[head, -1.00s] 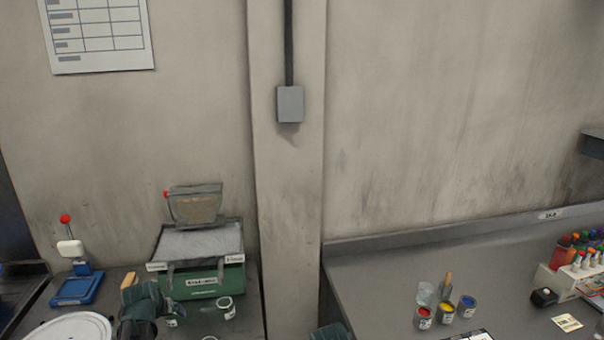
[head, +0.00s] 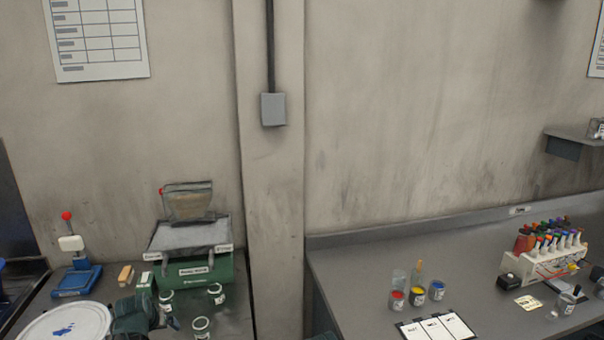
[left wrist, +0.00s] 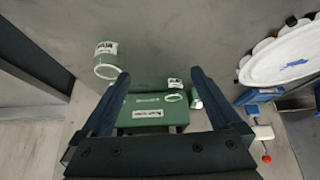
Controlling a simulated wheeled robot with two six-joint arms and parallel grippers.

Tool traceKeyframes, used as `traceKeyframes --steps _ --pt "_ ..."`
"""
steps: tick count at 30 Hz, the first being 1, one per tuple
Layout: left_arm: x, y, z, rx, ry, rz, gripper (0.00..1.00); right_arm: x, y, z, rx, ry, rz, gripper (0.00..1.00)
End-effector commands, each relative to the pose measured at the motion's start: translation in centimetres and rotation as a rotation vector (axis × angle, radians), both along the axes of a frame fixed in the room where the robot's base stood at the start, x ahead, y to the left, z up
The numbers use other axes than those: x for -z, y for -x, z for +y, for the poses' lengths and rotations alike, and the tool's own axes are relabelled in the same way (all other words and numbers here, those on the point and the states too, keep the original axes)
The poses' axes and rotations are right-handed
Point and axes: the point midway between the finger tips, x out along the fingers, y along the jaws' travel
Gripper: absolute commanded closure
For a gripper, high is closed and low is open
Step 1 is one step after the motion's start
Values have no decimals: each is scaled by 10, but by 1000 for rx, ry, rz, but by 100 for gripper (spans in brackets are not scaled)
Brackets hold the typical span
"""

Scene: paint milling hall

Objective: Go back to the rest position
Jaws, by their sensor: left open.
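My left gripper (head: 140,318) is low in the head view, in front of the green machine and partly cut off by the lower edge. In the left wrist view it (left wrist: 159,76) is open, with nothing between its two fingers. The green machine (head: 195,275) with its raised lid stands on the left bench. Small white-rimmed cans (head: 216,296) stand in front of it. In the left wrist view the machine (left wrist: 150,110) shows beyond the fingers, with a can (left wrist: 106,62) to the left. My right gripper is not clearly seen; only a dark green bit of my arm shows at the bottom middle.
A white round lid or plate (head: 68,322) with a blue smear is at the lower left, near a blue stand (head: 76,282). The right bench (head: 365,262) holds paint cans (head: 418,296), a white sheet (head: 437,328) and a marker rack (head: 540,266). A wall pillar (head: 275,200) stands between benches.

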Motion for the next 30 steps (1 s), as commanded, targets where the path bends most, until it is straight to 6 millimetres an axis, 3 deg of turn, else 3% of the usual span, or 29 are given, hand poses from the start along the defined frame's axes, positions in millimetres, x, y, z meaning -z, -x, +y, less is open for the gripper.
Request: traceKeyframes --steps 8,17,20,24,27,30 --pt "7 7 -44 59 12 54 2 0 0 0 0 0 0 50" --pt "18 32 -133 181 19 175 2 1 0 0 0 0 0 50" --pt "24 52 -175 242 15 239 2 1 0 0 0 0 0 50" --pt "31 99 -247 356 -9 366 2 2 0 0 0 0 0 50" --pt "35 136 -287 427 -41 455 2 2 0 0 0 0 0 50" --pt "36 168 -314 480 -74 525 2 3 0 0 0 0 0 50"
